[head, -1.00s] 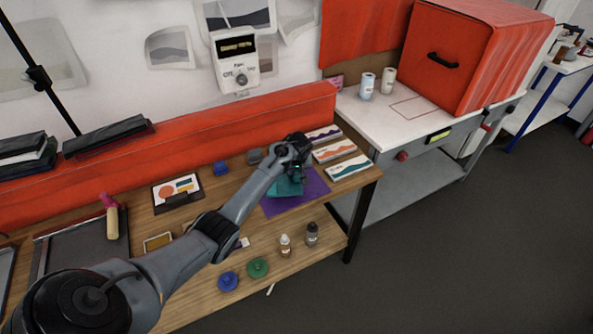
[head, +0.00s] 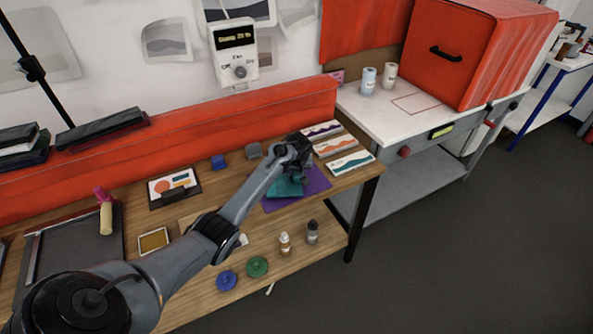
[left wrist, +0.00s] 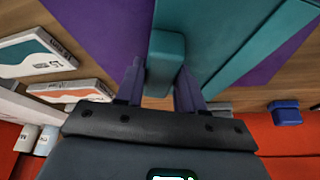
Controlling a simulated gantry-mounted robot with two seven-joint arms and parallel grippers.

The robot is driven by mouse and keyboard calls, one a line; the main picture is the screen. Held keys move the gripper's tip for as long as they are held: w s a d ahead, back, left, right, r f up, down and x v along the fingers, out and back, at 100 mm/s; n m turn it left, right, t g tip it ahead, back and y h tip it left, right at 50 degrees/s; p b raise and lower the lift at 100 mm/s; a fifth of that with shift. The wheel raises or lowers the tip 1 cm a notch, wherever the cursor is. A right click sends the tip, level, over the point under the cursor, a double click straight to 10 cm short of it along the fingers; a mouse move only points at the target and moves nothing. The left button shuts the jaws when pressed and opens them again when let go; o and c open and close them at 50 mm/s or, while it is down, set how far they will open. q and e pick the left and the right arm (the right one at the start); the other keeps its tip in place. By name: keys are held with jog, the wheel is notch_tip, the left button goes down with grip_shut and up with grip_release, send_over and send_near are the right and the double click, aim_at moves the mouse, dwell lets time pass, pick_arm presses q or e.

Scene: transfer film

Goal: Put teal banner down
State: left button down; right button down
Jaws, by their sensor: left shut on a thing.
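The teal banner (head: 285,188) is at the purple sheet (head: 318,183) near the right end of the wooden bench. My left gripper (head: 296,168) is over it and partly hides it. In the left wrist view, my left gripper (left wrist: 160,88) is shut on a raised teal block (left wrist: 165,55) of the banner. I cannot tell whether the banner's underside touches the purple sheet. My right gripper is not in view.
Blue (head: 219,161) and grey (head: 254,150) blocks stand behind. A white-topped table (head: 440,107) stands right.

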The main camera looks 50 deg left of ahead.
pick_arm(q)
jog(key=shift+f, duration=0.35)
jog(key=c, duration=0.6)
grip_release()
jog(key=p+v, duration=0.2)
jog(key=v, duration=0.8)
jog(key=s+d+f+m, duration=0.4)
jog(key=s+d+f, duration=0.1)
jog(key=d, duration=0.4)
jog(key=s+d+f+m, duration=0.35)
jog(key=s+d, duration=0.25)
jog(key=d, duration=0.3)
jog(key=s+d+r+m+t+h, duration=0.1)
jog(key=s+d+m+h, duration=0.4)
jog(key=s+d, duration=1.35)
notch_tip(320, 180, up, 27)
jog(key=m+p, duration=0.1)
jog(key=p, duration=2.5)
jog(key=shift+a+y+p, duration=0.3)
jog(key=shift+y, duration=0.1)
